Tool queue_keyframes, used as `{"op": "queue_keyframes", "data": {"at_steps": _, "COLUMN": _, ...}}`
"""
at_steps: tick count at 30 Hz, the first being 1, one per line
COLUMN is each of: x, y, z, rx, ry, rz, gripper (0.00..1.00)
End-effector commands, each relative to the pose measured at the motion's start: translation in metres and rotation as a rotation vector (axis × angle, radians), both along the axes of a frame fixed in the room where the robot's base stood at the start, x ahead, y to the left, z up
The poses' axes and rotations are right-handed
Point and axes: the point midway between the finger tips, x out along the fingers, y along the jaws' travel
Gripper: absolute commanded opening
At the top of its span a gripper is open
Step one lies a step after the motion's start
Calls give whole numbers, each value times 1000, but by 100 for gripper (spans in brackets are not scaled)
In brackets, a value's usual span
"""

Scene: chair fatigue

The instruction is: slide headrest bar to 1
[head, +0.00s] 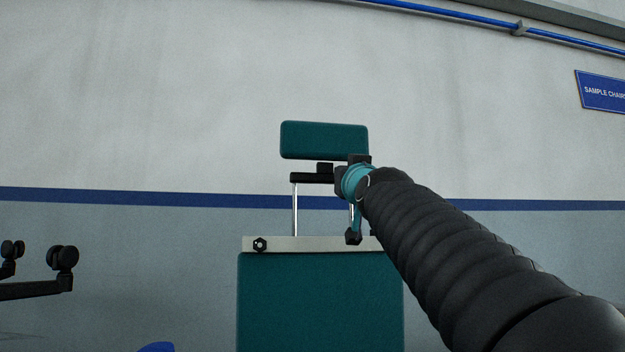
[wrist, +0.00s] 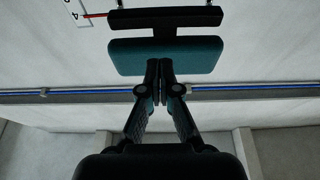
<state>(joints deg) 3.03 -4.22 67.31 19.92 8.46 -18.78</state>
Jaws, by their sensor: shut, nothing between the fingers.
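The teal headrest pad (head: 325,140) stands above the chair back. Its black headrest bar (head: 307,178) sits below the pad on upright chrome posts (head: 295,210). In the wrist view the black bar (wrist: 190,17) lies above the teal pad (wrist: 125,55). A red pointer (wrist: 95,15) at the bar's left end lies against a white scale (wrist: 77,12); its numbers are partly cut off. My gripper (wrist: 160,63) is shut and empty, its fingertips overlapping the pad in the wrist view. Contact cannot be told. In the head view my arm hides the bar's right part.
The teal backrest (head: 320,300) has a cream crosspiece (head: 305,244) with a black knob (head: 260,244) at its left. Black casters (head: 62,257) jut in at the far left. A blue object (head: 157,347) shows at the bottom edge. The wall around the headrest is clear.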

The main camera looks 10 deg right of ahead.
Motion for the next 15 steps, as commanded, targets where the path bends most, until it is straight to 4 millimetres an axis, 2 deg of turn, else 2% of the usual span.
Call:
{"op": "queue_keyframes", "data": {"at_steps": 5, "x": 14, "y": 2, "z": 10, "rx": 1, "ry": -8, "rz": 3, "gripper": 0}}
{"op": "queue_keyframes", "data": {"at_steps": 15, "x": 67, "y": 2, "z": 29, "rx": 0, "ry": -6, "rz": 2, "gripper": 0}}
